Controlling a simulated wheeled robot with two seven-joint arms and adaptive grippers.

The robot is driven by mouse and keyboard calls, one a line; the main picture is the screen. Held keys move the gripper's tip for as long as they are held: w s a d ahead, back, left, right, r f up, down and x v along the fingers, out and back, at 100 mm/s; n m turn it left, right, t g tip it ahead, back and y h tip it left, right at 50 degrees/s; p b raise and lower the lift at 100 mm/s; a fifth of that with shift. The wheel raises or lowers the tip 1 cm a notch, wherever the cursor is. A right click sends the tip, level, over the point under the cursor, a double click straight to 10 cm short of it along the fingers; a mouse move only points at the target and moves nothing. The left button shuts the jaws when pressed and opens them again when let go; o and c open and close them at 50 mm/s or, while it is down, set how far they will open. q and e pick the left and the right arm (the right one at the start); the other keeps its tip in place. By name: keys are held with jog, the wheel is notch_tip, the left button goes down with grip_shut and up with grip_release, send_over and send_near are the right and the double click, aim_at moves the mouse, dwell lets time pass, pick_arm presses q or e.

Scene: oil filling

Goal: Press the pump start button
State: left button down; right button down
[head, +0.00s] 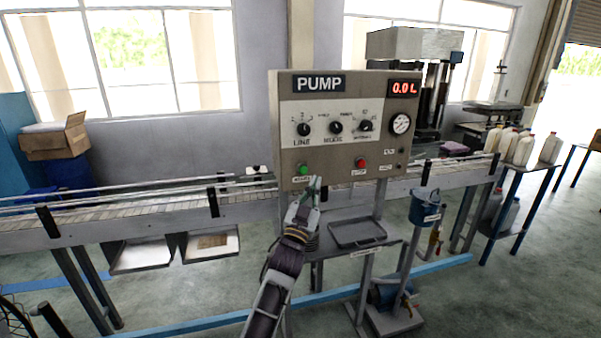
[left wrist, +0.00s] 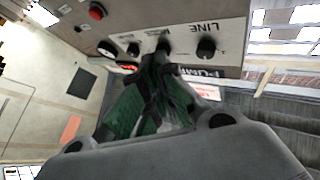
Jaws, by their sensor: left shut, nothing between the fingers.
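The grey pump panel (head: 340,145) carries a PUMP sign, a red display reading 0.0 L, three black knobs and a round gauge. The green button (head: 303,169) is at its lower left, and the red button (head: 360,163) is further right. My left gripper (head: 316,182) is shut and empty, its tip just below and right of the green button; I cannot tell whether it touches the panel. In the left wrist view the panel (left wrist: 205,25) appears upside down, with the red button (left wrist: 97,10) at the top. The green button does not show there. My right gripper is out of view.
A conveyor (head: 140,208) runs behind and left of the panel. A grey tray (head: 357,233) sits below the panel. White jugs (head: 522,148) stand on a table at the right.

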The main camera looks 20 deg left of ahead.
aim_at(304, 172)
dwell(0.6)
pick_arm(q)
jog(key=shift+w+a+b, duration=0.15)
jog(key=shift+w+a, duration=0.65)
jog(key=shift+w, duration=0.45)
jog(key=shift+w+a+b, duration=0.15)
jog(key=shift+w+a, duration=0.65)
jog(key=shift+w, duration=0.4)
jog(key=shift+w+a+b, duration=0.15)
jog(key=shift+w+a, duration=0.65)
jog(key=shift+w, duration=0.45)
jog(key=shift+w+a, duration=0.55)
jog(key=shift+w, duration=0.25)
dwell(0.7)
jog(key=shift+s, duration=0.1)
jog(key=shift+s+d, duration=0.55)
jog(key=shift+s, duration=0.15)
jog(key=shift+s, duration=0.1)
dwell(0.5)
jog(key=shift+s+d+p, duration=0.3)
jog(key=shift+s+d, duration=0.4)
jog(key=shift+s, duration=0.3)
jog(key=shift+s+d+p, duration=0.3)
jog(key=shift+s+d, duration=0.4)
jog(key=shift+s, duration=0.3)
